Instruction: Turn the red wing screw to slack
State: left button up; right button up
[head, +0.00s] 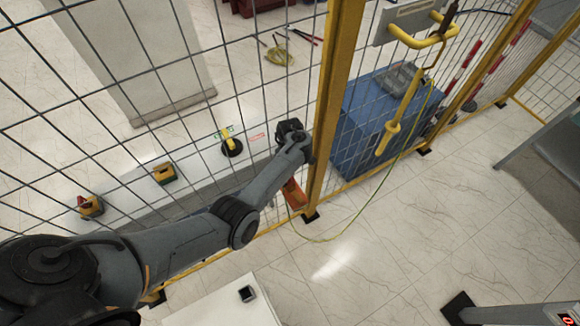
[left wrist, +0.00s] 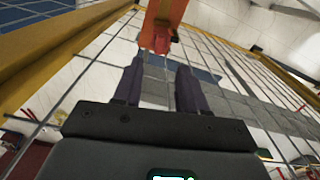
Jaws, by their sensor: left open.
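An orange-red clamp-like part (head: 293,193) sits low beside the yellow fence post, partly hidden under my left wrist. In the left wrist view the orange part (left wrist: 165,12) hangs at the top centre, with a redder end (left wrist: 155,40) facing my fingers. This end may be the red wing screw, but its wings are not clear. My left gripper (left wrist: 158,75) is open, with its two dark fingers apart. The red end shows between and just beyond the fingertips; I cannot tell whether they touch. In the head view my left arm hides the fingers. My right gripper is not in view.
The yellow post (head: 335,90) and wire mesh fence stand close to my left wrist. A yellow pole (head: 400,115) hangs on the fence, with a thin green-yellow cable (head: 380,205) looping to the floor. A blue box (head: 360,125) stands behind the mesh.

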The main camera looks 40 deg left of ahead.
pick_arm(q)
jog(key=shift+r, duration=1.2)
